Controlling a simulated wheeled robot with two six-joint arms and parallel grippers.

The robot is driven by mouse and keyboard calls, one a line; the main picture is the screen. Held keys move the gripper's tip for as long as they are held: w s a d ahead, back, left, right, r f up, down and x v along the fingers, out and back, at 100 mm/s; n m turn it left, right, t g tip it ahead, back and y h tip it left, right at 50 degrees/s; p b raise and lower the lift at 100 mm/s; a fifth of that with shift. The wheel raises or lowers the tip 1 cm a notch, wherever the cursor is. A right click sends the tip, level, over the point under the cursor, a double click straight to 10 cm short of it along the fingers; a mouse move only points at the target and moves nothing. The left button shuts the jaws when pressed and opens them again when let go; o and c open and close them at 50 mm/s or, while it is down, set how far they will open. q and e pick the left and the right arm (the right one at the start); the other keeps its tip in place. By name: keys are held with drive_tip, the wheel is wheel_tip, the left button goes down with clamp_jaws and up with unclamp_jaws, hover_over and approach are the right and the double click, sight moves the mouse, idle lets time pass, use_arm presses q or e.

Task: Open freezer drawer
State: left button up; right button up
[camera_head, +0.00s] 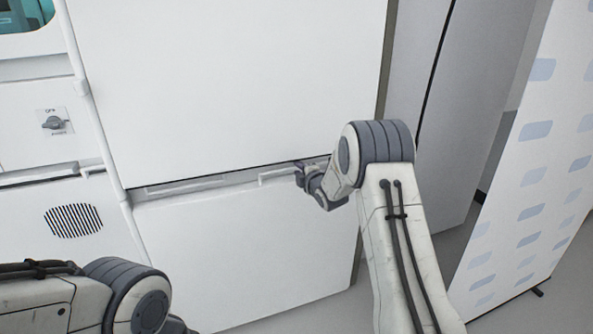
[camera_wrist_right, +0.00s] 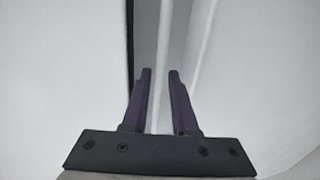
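The freezer drawer (camera_head: 240,245) is the lower white front of a tall white unit, and it looks shut. Its white bar handle (camera_head: 278,174) runs along the top edge, partly hidden by my right gripper. My right gripper (camera_head: 299,178) is at the right part of that handle. In the right wrist view the gripper (camera_wrist_right: 160,75) has its two dark fingers apart, with the handle bar (camera_wrist_right: 164,40) running between them. A gap shows beside the bar, so the fingers do not look closed on it. My left gripper's fingers are not visible; only its arm shows at bottom left.
A large white upper door (camera_head: 230,80) sits above the drawer. At left is a white panel with a knob (camera_head: 53,123) and a vent (camera_head: 73,220). A patterned white panel (camera_head: 535,170) stands at right. Some grey floor (camera_head: 440,240) shows between.

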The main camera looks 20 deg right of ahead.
drive_tip(key=shift+w+f, duration=0.2)
drive_tip(key=shift+w, duration=0.85)
clamp_jaws()
idle(0.7)
